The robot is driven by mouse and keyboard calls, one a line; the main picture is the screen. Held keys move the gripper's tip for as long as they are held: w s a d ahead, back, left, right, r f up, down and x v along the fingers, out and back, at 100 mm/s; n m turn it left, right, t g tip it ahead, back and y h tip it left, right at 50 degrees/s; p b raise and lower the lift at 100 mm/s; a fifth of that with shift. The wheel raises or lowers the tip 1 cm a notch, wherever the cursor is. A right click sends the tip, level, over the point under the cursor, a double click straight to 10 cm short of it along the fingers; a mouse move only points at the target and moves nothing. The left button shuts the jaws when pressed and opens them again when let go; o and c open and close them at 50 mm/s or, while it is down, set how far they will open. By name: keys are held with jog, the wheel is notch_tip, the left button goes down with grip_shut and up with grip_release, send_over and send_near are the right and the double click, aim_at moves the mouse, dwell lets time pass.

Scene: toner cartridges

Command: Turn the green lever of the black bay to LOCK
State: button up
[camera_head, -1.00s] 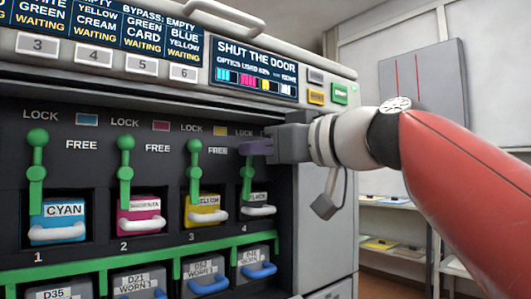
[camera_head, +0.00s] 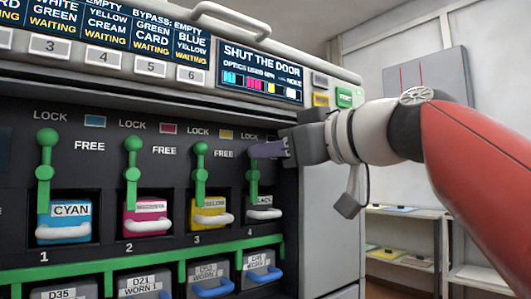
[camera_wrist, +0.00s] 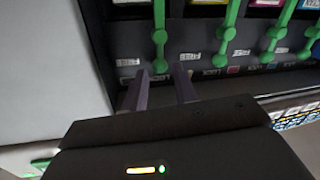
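The green lever of the black bay (camera_head: 252,187) stands roughly upright at the far right of the lever row in the head view, above the black cartridge (camera_head: 263,213). My gripper (camera_head: 262,150) is at its top end and hides the knob there. In the wrist view, which shows the bays upside down, the lever (camera_wrist: 159,20) ends in a round knob just ahead of and between the two fingertips of my gripper (camera_wrist: 158,74). The fingers are apart, with a gap between them. I cannot tell whether either finger touches the knob. The black bay's LOCK label is partly covered.
Green levers of the cyan (camera_head: 45,172), magenta (camera_head: 132,172) and yellow (camera_head: 199,175) bays stand upright to the left. A green rail (camera_head: 150,268) runs below, above worn cartridges. The printer's pale side panel (camera_head: 332,240) is close on the right.

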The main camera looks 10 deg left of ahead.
jog(key=v, duration=0.6)
jog(key=shift+b, duration=0.35)
